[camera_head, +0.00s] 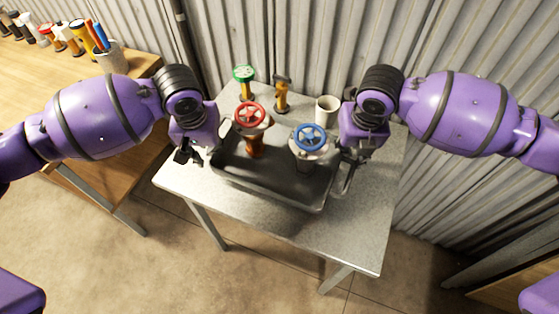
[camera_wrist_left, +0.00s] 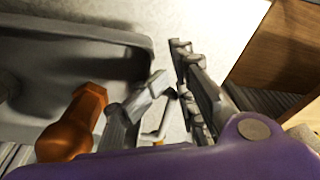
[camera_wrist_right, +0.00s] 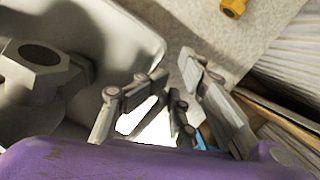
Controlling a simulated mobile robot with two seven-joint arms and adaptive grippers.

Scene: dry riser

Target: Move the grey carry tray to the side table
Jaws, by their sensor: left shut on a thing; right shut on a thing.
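The grey carry tray (camera_head: 255,183) is over the pale metal table (camera_head: 360,228); I cannot tell whether it rests on it or is slightly raised. In the tray stand a valve with a red handwheel (camera_head: 252,115) and orange body, and a grey valve with a blue handwheel (camera_head: 310,138). My left gripper (camera_head: 200,154) is shut on the tray's left end; the tray's edge shows in the left wrist view (camera_wrist_left: 90,32). My right gripper (camera_head: 346,172) is shut on the tray's right end, its rim also in the right wrist view (camera_wrist_right: 140,32). The exact grips are partly hidden.
Behind the tray stand a green-wheeled valve (camera_head: 243,76), a yellow-and-black fitting (camera_head: 282,95) and a white cup (camera_head: 327,109). A wooden bench (camera_head: 40,82) at left holds several tools and a pen cup. Corrugated wall runs behind. The metal table's front right is clear.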

